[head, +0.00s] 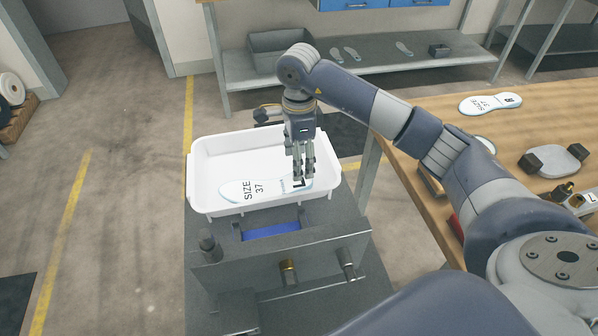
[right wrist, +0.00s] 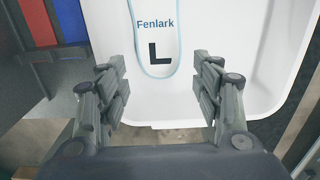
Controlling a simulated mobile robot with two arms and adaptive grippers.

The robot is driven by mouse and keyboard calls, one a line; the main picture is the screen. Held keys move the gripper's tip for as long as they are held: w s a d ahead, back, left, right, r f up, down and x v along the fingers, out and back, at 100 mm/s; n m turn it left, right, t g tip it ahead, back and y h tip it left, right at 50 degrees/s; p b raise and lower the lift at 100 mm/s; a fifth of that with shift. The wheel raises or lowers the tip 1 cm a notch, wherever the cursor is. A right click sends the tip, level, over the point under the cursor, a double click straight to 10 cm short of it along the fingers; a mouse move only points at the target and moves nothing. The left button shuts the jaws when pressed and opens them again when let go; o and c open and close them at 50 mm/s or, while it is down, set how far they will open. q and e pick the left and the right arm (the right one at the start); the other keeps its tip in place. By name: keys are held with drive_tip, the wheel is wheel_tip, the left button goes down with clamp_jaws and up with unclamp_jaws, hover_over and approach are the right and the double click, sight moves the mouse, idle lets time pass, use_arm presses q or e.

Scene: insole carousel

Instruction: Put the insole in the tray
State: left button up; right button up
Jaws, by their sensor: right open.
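A white insole (head: 262,189) marked "SIZE 37" lies flat inside the white tray (head: 197,160). In the right wrist view the insole (right wrist: 157,35) shows the word "Fenlark" and a black "L", on the floor of the tray (right wrist: 240,60). My right gripper (head: 303,176) points down over the tray, above the L end of the insole. Its fingers (right wrist: 162,92) are spread wide, with nothing between the tips. The insole's L end sits just beyond them. My left gripper is not in view.
A wooden bench (head: 545,110) on the right carries another insole (head: 490,103) marked "37" and a grey block with dark ends (head: 553,160). A grey shelf (head: 375,60) at the back holds more insoles and a grey bin (head: 280,48). Open floor lies left.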

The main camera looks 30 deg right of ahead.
wheel_tip(320, 180, up, 6)
drive_tip(key=shift+f, duration=0.1)
idle(0.5)
